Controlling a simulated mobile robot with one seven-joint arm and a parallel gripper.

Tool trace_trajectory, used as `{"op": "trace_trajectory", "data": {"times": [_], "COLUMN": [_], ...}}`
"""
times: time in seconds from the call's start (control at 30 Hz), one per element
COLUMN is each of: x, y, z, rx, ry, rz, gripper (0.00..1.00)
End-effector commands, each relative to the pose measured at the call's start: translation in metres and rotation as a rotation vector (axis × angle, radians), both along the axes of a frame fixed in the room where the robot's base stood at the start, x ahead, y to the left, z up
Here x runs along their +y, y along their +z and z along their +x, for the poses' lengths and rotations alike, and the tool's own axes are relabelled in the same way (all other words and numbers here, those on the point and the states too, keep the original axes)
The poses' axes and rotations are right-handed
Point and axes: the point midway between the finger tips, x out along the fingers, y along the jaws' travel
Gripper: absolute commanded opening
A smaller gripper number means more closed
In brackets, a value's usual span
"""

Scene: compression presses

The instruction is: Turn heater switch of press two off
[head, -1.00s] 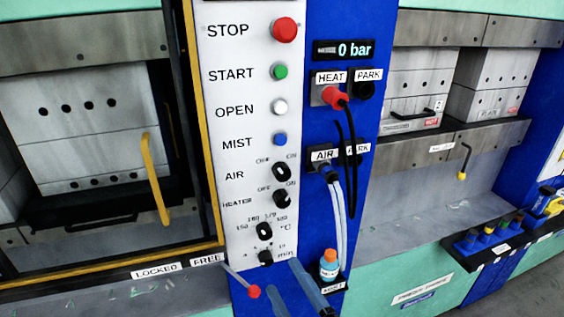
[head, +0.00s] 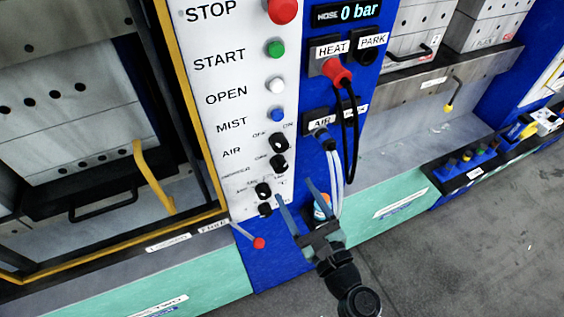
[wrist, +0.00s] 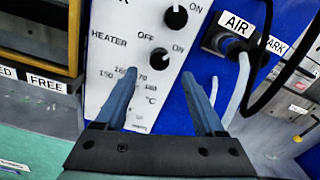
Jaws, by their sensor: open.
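The heater switch (head: 278,162) is a black round knob on the white control panel, below the air switch (head: 281,142). In the wrist view the heater switch (wrist: 158,59) sits beside the HEATER label, with OFF above it and ON to its right. Its pointer is too small to read surely. My gripper (head: 294,190) is open and empty, in front of the panel's lower part. In the wrist view its fingers (wrist: 158,76) appear on either side of and below the heater switch, not gripping it. The left finger partly covers the temperature dial.
Red STOP (head: 282,10) and green START (head: 275,48) buttons are higher on the panel. A red-knobbed lever (head: 259,243) is below it. A red heat plug (head: 336,72) and hoses hang close on the right. A yellow handle (head: 152,178) is at left.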

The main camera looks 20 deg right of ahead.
Motion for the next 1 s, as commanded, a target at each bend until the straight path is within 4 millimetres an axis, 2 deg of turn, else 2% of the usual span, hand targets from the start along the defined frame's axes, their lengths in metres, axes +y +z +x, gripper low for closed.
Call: {"op": "trace_trajectory", "data": {"times": [0.03, 0.2, 0.4, 0.57, 0.83, 0.87, 1.0], "x": [0.001, 0.002, 0.002, 0.003, 0.003, 0.003, 0.003], "y": [0.004, 0.003, 0.001, 0.0, 0.0, 0.0, 0.0], "z": [0.011, 0.042, 0.065, 0.073, 0.074, 0.074, 0.074], "rx": [-0.003, -0.002, -0.001, 0.0, 0.0, 0.0, 0.0], "ry": [0.002, 0.001, 0.0, 0.001, 0.001, 0.001, 0.001], "rz": [0.002, 0.001, -0.001, -0.001, -0.002, -0.002, -0.002], "gripper": [0.71, 0.71, 0.71, 0.71, 0.71, 0.69, 0.44]}}
